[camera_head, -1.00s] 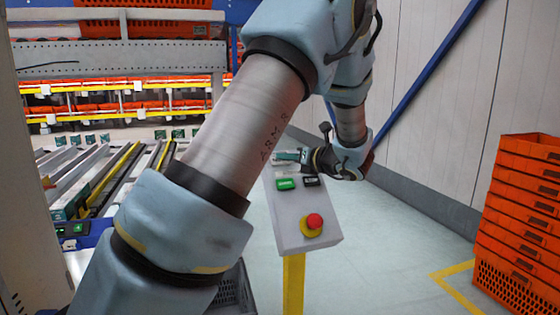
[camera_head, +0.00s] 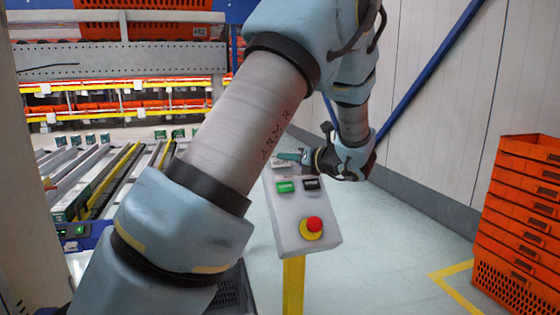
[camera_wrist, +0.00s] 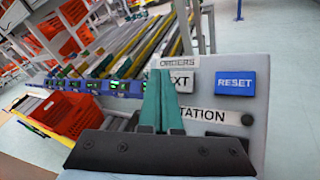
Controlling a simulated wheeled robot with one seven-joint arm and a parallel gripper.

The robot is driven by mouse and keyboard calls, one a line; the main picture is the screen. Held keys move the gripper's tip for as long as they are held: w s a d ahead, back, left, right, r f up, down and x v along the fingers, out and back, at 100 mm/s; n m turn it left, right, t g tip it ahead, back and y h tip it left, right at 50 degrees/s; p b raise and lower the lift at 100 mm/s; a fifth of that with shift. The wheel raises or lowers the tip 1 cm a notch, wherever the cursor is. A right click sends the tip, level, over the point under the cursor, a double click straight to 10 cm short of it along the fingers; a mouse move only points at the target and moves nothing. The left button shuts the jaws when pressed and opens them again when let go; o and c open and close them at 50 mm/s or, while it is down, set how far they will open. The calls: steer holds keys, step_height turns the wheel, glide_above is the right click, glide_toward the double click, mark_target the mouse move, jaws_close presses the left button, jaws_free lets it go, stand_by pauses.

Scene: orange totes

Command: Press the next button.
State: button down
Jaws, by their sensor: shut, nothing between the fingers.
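The control box (camera_head: 293,222) stands on a yellow post. It carries a green button (camera_head: 285,187), a dark button (camera_head: 311,184) and a red emergency knob on a yellow ring (camera_head: 312,227). In the wrist view, a white button ending in "XT" (camera_wrist: 183,81) sits beside a blue RESET button (camera_wrist: 235,84), under an ORDERS label. My gripper (camera_head: 284,156) is shut and empty at the top of the box. In the wrist view its green fingers (camera_wrist: 160,80) cover the left part of the white button; I cannot tell whether they touch it.
A stack of orange totes (camera_head: 520,215) stands on the floor at the right. Roller conveyors (camera_head: 95,175) and racks of orange totes lie at the left. An orange tote (camera_wrist: 68,115) shows at the lower left in the wrist view. Floor between box and stack is clear.

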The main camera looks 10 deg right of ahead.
steer(key=shift+s+d+r+p, duration=0.1)
steer(key=shift+s+r+p, duration=0.35)
steer(key=shift+r+p, duration=0.25)
steer(key=s+r+p, duration=0.2)
steer(key=s+r, duration=0.1)
steer(key=shift+d+p, duration=0.15)
steer(key=shift+p, duration=0.2)
